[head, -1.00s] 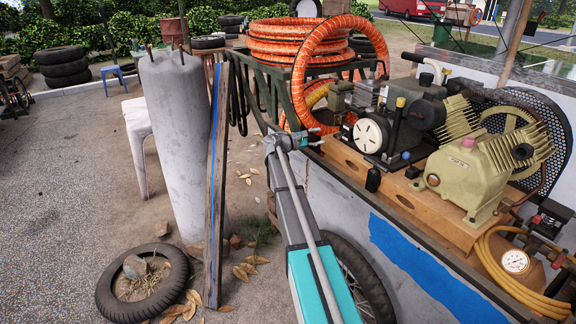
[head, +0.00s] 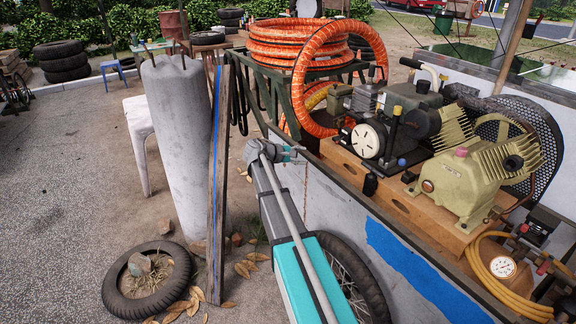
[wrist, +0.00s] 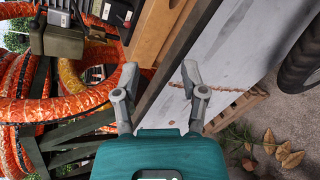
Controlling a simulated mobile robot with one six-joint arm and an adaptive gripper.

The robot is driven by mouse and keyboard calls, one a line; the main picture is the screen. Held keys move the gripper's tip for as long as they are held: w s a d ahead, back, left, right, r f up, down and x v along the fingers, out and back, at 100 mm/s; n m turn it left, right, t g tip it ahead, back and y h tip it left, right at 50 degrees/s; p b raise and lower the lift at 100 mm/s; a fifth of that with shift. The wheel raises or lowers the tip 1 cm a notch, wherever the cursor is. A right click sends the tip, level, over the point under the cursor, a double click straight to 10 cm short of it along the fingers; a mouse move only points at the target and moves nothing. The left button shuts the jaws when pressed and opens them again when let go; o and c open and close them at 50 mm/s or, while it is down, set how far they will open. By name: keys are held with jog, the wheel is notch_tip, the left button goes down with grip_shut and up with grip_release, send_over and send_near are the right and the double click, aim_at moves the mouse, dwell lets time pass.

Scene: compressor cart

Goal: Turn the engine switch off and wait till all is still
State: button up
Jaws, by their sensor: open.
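The small engine (head: 408,97) sits on a wooden board on the cart, with a round white disc (head: 366,140) on its near side. A black knob-like part (head: 370,184) stands at the board's near edge; I cannot tell whether it is the switch. The cream compressor (head: 470,182) and its belt wheel (head: 500,128) are to the right; I cannot tell whether they turn. My gripper (head: 296,153) is open and empty beside the cart's near side, left of the engine and apart from it. In the wrist view my gripper (wrist: 158,75) points along the cart's edge.
Orange hose coils (head: 300,45) fill the cart's rack at the back left. A grey cylinder (head: 178,150) and an upright plank (head: 217,190) stand left of my arm. A tyre (head: 146,280) lies on the ground. A pressure gauge (head: 503,267) and yellow hose are at the right.

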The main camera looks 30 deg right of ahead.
jog(key=s+a+m+y+p, duration=0.2)
jog(key=s+a+y+p, duration=0.2)
jog(key=s+a+p, duration=0.2)
jog(key=s+a, duration=0.1)
jog(key=a, duration=0.1)
jog(key=shift+a+r, duration=0.3)
jog(key=shift+a, duration=0.1)
dwell(0.4)
jog(key=s+a+f+m+y, duration=0.25)
jog(key=s+a+y, duration=0.25)
jog(key=s+a, duration=0.5)
jog(key=s+a+f+m+y, duration=0.2)
jog(key=s+a+f+y, duration=0.25)
jog(key=s+a, duration=0.65)
notch_tip(320, 180, up, 14)
jog(key=w+a+p, duration=0.1)
jog(key=w+p, duration=0.2)
jog(key=p, duration=0.9)
jog(key=shift+a+f+p, duration=0.25)
jog(key=shift+p, duration=0.1)
jog(key=shift+n+y, duration=0.25)
